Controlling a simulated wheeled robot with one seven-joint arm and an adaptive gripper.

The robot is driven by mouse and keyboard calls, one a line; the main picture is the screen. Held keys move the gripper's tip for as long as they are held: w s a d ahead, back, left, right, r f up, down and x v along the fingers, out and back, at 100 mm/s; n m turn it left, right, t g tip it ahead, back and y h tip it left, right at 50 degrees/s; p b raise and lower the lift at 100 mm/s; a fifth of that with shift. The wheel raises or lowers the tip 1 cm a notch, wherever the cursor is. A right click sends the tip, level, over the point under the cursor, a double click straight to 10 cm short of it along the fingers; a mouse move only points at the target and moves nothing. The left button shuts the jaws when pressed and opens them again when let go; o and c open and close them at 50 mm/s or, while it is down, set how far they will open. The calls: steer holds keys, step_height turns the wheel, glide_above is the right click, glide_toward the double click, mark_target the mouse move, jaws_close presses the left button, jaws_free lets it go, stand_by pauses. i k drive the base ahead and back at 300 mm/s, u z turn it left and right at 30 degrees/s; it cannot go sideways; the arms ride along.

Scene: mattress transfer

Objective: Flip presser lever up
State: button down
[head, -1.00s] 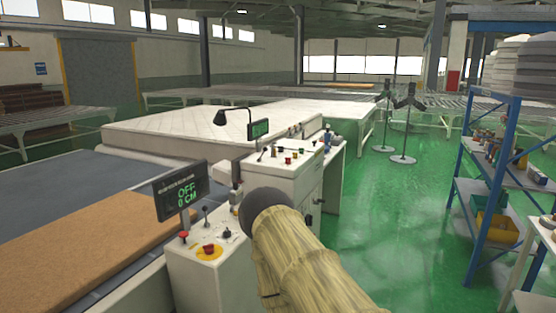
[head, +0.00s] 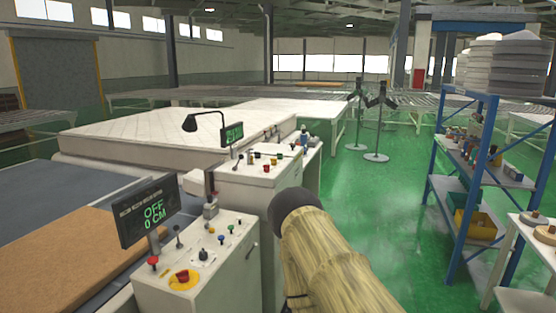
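The near control box (head: 225,275) stands at lower centre in the head view. Its sloped top carries a small upright black-knobbed lever (head: 178,236), a dark knob (head: 203,255), a red button (head: 153,261) and a larger red button on a yellow base (head: 182,277). I cannot tell which control is the presser lever. A display (head: 147,213) beside it reads OFF, 0 CM. A second box (head: 262,178) behind it has another small lever (head: 237,161) and coloured buttons. My arm, in a straw-coloured sleeve with a dark round end, rises right of the near box. My gripper is not visible.
An orange-brown slab (head: 60,265) lies on the grey bed at left. A white mattress (head: 170,138) lies behind the boxes. A blue shelf rack (head: 484,140) and a white table (head: 515,240) stand at right. Green floor (head: 370,215) is clear between.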

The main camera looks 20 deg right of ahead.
mark_target(241, 155)
steer(key=i, duration=0.9)
steer(key=u, duration=0.3)
